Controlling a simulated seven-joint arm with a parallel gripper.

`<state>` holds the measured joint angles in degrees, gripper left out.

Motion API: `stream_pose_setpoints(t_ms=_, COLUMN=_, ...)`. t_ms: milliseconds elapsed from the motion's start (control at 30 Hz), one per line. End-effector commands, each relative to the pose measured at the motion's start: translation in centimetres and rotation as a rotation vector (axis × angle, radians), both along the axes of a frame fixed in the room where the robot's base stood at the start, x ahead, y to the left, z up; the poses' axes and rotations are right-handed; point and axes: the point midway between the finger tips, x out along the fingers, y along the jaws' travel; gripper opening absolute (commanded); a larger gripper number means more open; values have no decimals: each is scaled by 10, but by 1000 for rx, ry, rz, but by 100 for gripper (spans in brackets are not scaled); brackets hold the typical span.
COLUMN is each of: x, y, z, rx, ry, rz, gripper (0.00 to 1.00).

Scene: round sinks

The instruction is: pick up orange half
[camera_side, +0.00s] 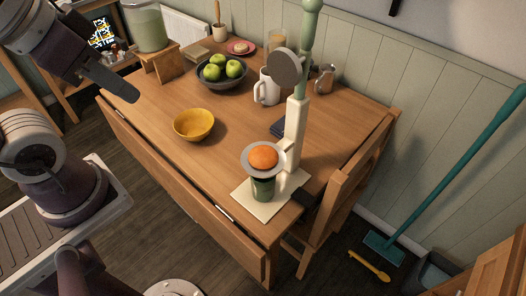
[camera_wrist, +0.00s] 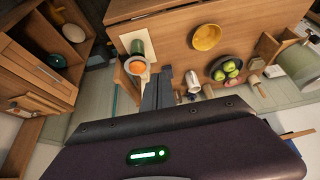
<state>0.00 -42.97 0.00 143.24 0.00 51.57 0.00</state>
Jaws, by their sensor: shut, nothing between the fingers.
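The orange half (camera_side: 263,156) sits on a round grey dish of a cream and green lever press (camera_side: 294,137). Below the dish is a dark green cup (camera_side: 262,189) on the press's pale base. The orange half (camera_wrist: 138,66) also shows in the wrist view, left of my fingers. My gripper (camera_side: 128,94) is at the upper left of the side view, above the table's left end and well apart from the orange half. Its fingers (camera_wrist: 158,78) are shut and empty.
The wooden table (camera_side: 160,150) bears a yellow bowl (camera_side: 194,124), a dark bowl (camera_side: 222,83) with green apples, a white mug (camera_side: 266,88) and a blender (camera_side: 147,27) on a stand. A chair (camera_side: 345,190) is at the right. The table's front middle is clear.

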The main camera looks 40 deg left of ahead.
Motion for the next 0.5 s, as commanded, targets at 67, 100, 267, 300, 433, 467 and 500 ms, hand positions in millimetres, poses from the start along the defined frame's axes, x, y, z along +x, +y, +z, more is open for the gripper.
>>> stream_pose_setpoints(t_ms=67, x=0, y=0, z=0, rx=0, ry=0, rz=0, gripper=0)
stream_pose_setpoints(t_ms=100, x=0, y=0, z=0, rx=0, ry=0, rz=0, gripper=0)
stream_pose_setpoints(t_ms=267, x=0, y=0, z=0, rx=0, ry=0, rz=0, gripper=0)
stream_pose_setpoints(t_ms=300, x=0, y=0, z=0, rx=0, ry=0, rz=0, gripper=0)
stream_pose_setpoints(t_ms=433, x=0, y=0, z=0, rx=0, ry=0, rz=0, gripper=6)
stream_pose_setpoints(t_ms=467, x=0, y=0, z=0, rx=0, ry=0, rz=0, gripper=12)
stream_pose_setpoints(t_ms=500, x=0, y=0, z=0, rx=0, ry=0, rz=0, gripper=20)
